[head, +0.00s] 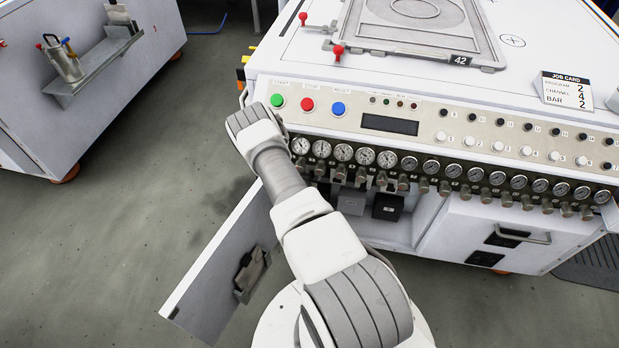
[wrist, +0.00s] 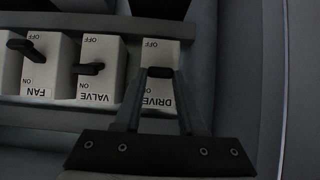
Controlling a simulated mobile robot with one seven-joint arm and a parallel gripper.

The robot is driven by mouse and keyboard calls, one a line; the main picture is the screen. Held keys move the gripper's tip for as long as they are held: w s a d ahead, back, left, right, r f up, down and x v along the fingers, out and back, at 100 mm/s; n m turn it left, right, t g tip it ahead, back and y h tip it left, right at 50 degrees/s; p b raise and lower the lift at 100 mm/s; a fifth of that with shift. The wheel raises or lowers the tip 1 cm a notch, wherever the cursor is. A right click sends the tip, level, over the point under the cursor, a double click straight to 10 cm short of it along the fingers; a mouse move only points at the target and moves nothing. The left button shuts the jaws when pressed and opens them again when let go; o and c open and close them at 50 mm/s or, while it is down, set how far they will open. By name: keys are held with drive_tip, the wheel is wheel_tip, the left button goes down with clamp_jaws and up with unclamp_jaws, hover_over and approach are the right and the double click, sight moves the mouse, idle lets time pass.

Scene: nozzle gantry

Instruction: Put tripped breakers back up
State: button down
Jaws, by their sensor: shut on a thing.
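In the wrist view, a row of breakers shows with upside-down labels, OFF at the picture's top and ON lower down. My gripper (wrist: 160,76) is shut on the black lever of the DRIVE breaker (wrist: 160,48), its fingers covering part of the label. The VALVE breaker (wrist: 98,52) is left of it, its black lever pointing left near mid-height. The FAN breaker (wrist: 48,72) is further left, its lever closer to the OFF end. In the head view my gripper and the breakers are hidden behind the console and my arm.
In the head view, the console panel (head: 450,118) overhangs the open cabinet, with a row of gauges and knobs along its lower edge. The open cabinet door (head: 215,275) hangs to the left of my arm. Another white machine (head: 95,100) stands at the far left, with floor between.

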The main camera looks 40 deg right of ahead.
drive_tip(key=shift+d+r+g+y, duration=0.1)
drive_tip(key=shift+r+g+y, duration=0.2)
drive_tip(key=shift+y, duration=0.1)
drive_tip(key=shift+w, duration=0.1)
drive_tip(key=shift+c, duration=2.4)
unclamp_jaws()
drive_tip(key=p+v, duration=0.5)
drive_tip(key=v, duration=1.2)
drive_tip(key=shift+r, duration=0.2)
